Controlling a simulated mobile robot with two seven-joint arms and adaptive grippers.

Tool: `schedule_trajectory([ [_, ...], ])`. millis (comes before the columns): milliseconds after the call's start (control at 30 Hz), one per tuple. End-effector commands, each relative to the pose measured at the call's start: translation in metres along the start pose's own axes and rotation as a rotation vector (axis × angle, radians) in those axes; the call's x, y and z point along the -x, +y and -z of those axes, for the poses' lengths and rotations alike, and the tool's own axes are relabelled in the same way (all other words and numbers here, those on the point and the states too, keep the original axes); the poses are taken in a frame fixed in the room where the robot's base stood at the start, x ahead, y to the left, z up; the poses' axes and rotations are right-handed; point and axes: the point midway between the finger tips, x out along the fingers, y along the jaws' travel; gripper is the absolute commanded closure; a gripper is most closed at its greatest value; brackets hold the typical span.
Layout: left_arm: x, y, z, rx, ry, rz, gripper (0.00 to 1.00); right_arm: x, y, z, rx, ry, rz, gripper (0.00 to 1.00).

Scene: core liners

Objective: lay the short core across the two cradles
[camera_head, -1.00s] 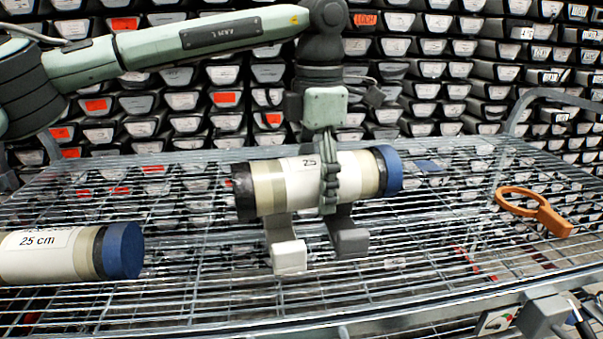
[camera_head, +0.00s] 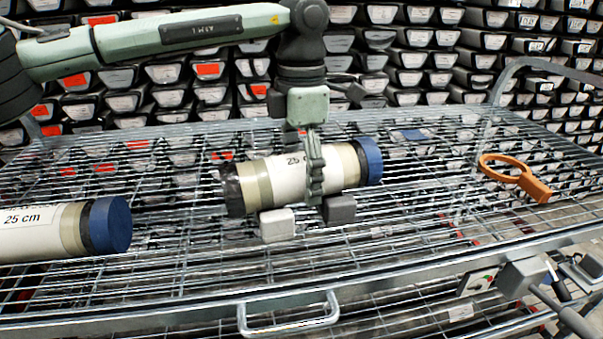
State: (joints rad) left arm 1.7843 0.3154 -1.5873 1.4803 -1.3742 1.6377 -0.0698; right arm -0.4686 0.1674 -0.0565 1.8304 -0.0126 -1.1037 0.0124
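The short core (camera_head: 262,181) is a cream cylinder with a blue cap at its right end and a dark left end. It lies roughly level over two cradles, one light grey (camera_head: 277,225) and one dark grey (camera_head: 339,209). Only the cradles' front parts show below it; I cannot tell whether it touches them. My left gripper (camera_head: 315,170) comes down from above and is shut around the core's middle, one finger across its front, covering part of the label. The other finger is hidden behind.
Another core (camera_head: 45,231), labelled 25 cm with a blue cap, lies at the left and is cut off by the picture edge. An orange ring tool (camera_head: 516,177) lies at the right of the wire shelf (camera_head: 400,245). The shelf's front centre is clear. Core boxes fill the background.

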Motion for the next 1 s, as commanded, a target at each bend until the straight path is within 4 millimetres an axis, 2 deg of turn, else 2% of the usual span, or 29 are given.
schedule_trajectory([
  [467, 0.006, 0.000, 0.000, 0.000, -0.001, -0.001, 0.07, -0.002, 0.001, -0.005, -0.001, -0.005, 0.001, 1.00],
  [500, 0.009, 0.000, -0.001, 0.000, -0.001, -0.001, 0.07, -0.007, 0.001, -0.007, -0.001, -0.006, 0.000, 1.00],
  [633, 0.033, 0.000, -0.001, 0.001, -0.002, -0.003, 0.07, -0.010, 0.001, -0.011, -0.001, -0.020, -0.001, 1.00],
  [867, 0.084, 0.000, -0.001, 0.000, -0.002, -0.002, 0.07, 0.005, 0.002, 0.004, 0.000, 0.007, -0.005, 1.00],
  [1000, 0.107, 0.000, -0.001, 0.000, -0.001, -0.001, 0.07, 0.007, 0.003, 0.004, 0.000, 0.003, -0.007, 1.00],
])
